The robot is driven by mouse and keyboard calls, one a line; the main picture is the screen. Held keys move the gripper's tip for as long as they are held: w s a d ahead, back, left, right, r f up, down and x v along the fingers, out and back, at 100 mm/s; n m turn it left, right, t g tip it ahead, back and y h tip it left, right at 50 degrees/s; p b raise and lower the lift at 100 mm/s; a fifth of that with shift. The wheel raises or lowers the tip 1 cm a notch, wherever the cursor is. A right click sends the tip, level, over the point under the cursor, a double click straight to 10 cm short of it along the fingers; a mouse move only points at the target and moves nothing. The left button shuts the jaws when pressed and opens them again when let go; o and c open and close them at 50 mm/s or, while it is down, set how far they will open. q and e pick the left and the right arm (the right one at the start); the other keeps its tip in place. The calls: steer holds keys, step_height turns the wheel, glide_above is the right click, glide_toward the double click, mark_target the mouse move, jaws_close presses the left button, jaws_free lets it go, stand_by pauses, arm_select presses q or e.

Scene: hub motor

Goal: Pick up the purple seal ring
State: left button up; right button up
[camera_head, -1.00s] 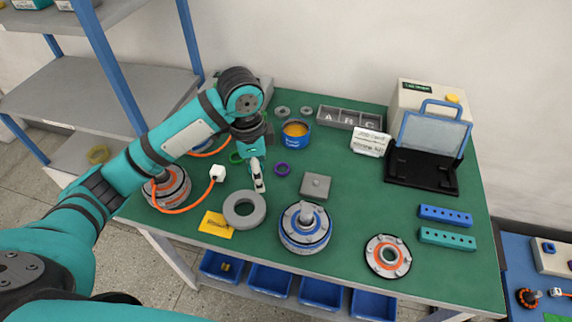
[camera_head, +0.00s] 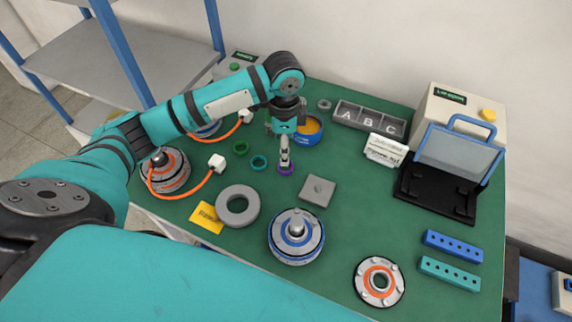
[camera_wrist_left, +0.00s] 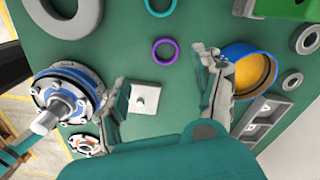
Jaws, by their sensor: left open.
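The purple seal ring (camera_head: 286,173) lies flat on the green table. In the head view my left gripper (camera_head: 285,160) hangs over it and hides part of it. In the left wrist view the purple ring (camera_wrist_left: 154,53) lies ahead of and between the two spread fingers of my left gripper (camera_wrist_left: 163,72). The gripper is open and empty, and the ring is apart from both fingers. My right gripper is in neither view.
Teal ring (camera_head: 259,162) and green ring (camera_head: 240,148) lie left of the purple one. A blue tub with orange contents (camera_head: 309,137) stands close behind. A grey square block (camera_head: 318,190), large grey ring (camera_head: 219,205) and motor hub (camera_head: 296,243) lie nearer the front.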

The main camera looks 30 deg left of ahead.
mark_target(286, 168)
arm_select(q)
step_height(286, 168, down, 4)
steer(key=shift+w+r, duration=0.1)
steer(key=shift+r, duration=0.1)
steer(key=shift+f, duration=0.5)
steer(key=f, duration=0.2)
steer(key=f+p, duration=0.1)
steer(key=shift+w+a+f, duration=0.1)
steer(key=shift+w+f, duration=0.25)
steer(key=shift+f, duration=0.4)
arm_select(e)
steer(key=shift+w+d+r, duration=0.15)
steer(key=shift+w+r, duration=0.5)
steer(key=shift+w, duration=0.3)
arm_select(q)
steer(key=shift+c, duration=0.2)
steer(key=c, duration=0.8)
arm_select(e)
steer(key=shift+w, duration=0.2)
